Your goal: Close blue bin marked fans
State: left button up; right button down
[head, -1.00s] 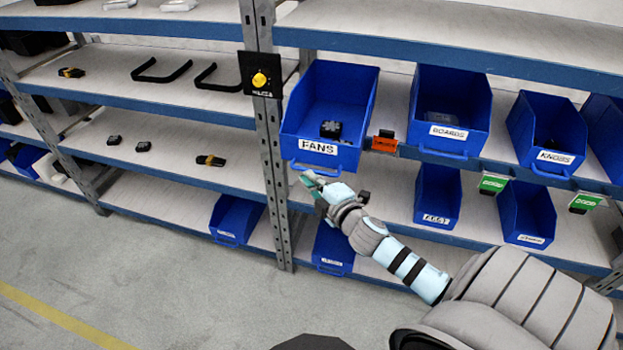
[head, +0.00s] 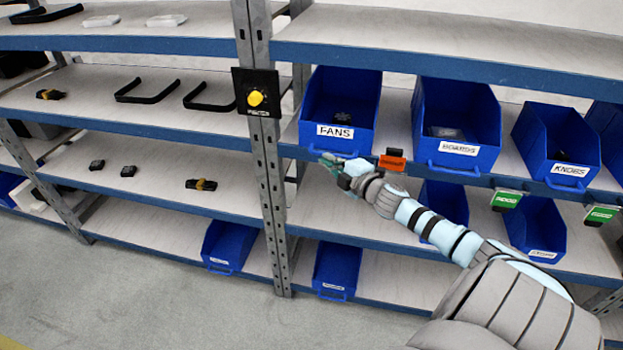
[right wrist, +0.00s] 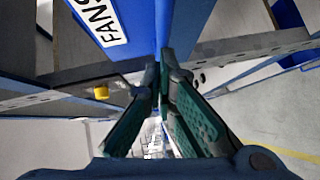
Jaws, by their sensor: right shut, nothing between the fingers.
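The blue bin marked FANS (head: 362,139) stands on the shelf right of the grey upright, its open top showing a dark item (head: 342,118) inside. Its front is roughly level with the blue shelf edge. My right gripper (head: 331,161) is shut and empty, just below the bin's front near its handle. In the right wrist view the shut fingers (right wrist: 166,66) point up at the lower edge of the bin front (right wrist: 143,24), where the label shows. I cannot tell whether they touch it. My left gripper is not in view.
A BOARDS bin (head: 458,165) and a KNOBS bin (head: 565,181) stand to the right, fronts over the shelf edge. A black panel with a yellow knob (head: 256,97) is on the upright at left.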

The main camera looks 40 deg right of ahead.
jog(key=shift+w+d, duration=0.1)
jog(key=shift+d, duration=0.15)
jog(key=shift+r, duration=0.2)
jog(key=shift+d, duration=0.1)
jog(key=a+p+v, duration=0.3)
jog(key=v, duration=1)
jog(key=shift+w+r+p, duration=0.15)
jog(key=shift+r+p, duration=0.1)
jog(key=shift+p, duration=0.05)
